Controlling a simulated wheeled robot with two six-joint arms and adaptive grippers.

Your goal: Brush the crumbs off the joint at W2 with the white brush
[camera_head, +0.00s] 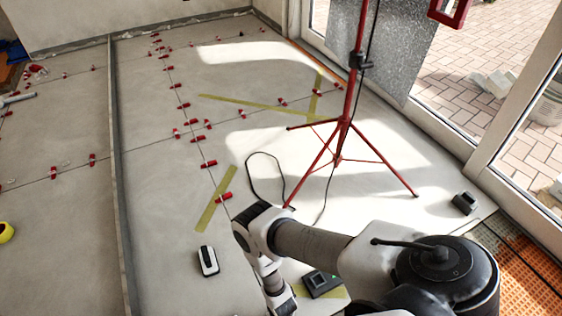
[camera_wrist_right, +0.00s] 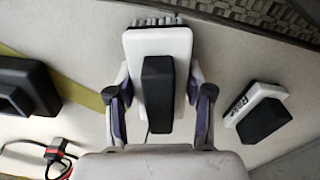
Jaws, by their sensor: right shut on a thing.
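In the right wrist view my right gripper (camera_wrist_right: 160,102) is shut on the white brush (camera_wrist_right: 158,42), its two fingers on either side of the body. The brush has a black grip along its middle and pale bristles at the far end. In the head view my right arm comes in from the lower right and bends down near the bottom edge; I cannot make out its fingertips or the brush there. My left gripper is not in view. Red levelling clips (camera_head: 208,164) line the floor joints. No W2 label is readable, and I cannot make out crumbs at a joint.
A white block with black top (camera_head: 208,261) lies on the floor; a similar labelled block (camera_wrist_right: 256,110) is right of the brush. A black device (camera_head: 322,283) lies near my arm. A red tripod (camera_head: 340,125) with trailing cable stands beyond. Yellow tape (camera_head: 216,200) marks the tiles.

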